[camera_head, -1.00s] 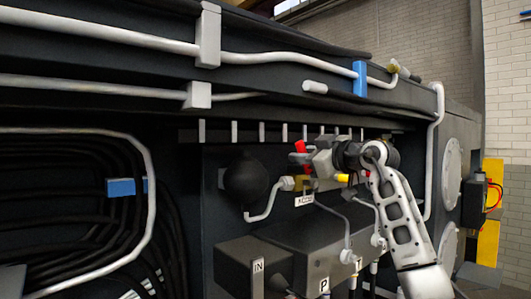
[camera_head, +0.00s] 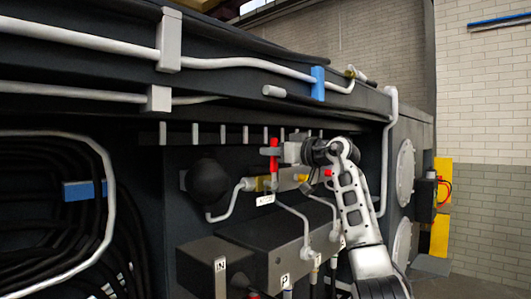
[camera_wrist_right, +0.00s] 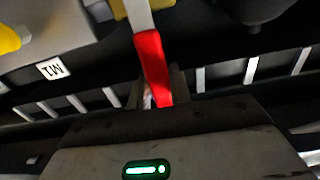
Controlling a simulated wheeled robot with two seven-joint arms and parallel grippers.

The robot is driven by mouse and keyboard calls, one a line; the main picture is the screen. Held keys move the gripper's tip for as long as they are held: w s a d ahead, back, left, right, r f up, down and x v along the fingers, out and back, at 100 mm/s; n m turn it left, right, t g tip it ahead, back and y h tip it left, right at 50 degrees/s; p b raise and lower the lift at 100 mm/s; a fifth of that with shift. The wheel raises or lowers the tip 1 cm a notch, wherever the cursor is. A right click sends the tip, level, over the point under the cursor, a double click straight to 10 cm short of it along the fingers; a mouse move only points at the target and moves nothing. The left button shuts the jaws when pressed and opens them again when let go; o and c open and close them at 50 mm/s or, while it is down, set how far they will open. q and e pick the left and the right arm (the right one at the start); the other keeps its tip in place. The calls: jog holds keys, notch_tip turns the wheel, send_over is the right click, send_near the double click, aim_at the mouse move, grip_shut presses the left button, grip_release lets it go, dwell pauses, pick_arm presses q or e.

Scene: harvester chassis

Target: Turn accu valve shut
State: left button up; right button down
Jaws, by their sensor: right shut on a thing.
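The accu valve's red lever (camera_head: 273,150) stands nearly upright above a brass-yellow valve body (camera_head: 264,184), right of the black round accumulator (camera_head: 208,182). My right gripper (camera_head: 278,152) reaches in from the right and is shut on the red lever. In the right wrist view the lever (camera_wrist_right: 151,62) runs down from the valve, and its end goes between the fingers (camera_wrist_right: 160,90). The fingers are dark and partly hidden there. My left gripper is not in view.
A second valve with a red part (camera_head: 328,173) sits just right, behind my arm. Metal pipes (camera_head: 292,212) run down to a dark block (camera_head: 235,262) below. A ledge with several grey tabs (camera_head: 245,134) overhangs the valves. Black hoses (camera_head: 50,200) hang at the left.

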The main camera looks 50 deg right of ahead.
jog(key=shift+f, duration=0.1)
jog(key=c, duration=1.3)
grip_release()
jog(key=shift+d, duration=0.1)
jog(key=shift+o, duration=0.2)
jog(key=shift+s, duration=0.25)
pick_arm(q)
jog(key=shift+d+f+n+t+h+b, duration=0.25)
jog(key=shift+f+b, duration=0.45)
jog(key=shift+b, duration=1.15)
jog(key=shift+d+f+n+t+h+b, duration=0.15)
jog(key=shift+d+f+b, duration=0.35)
jog(key=shift+b, duration=1.3)
pick_arm(e)
jog(key=s+a, duration=0.1)
jog(key=s, duration=1.4)
jog(key=shift+s+a, duration=0.2)
jog(key=shift+s, duration=0.05)
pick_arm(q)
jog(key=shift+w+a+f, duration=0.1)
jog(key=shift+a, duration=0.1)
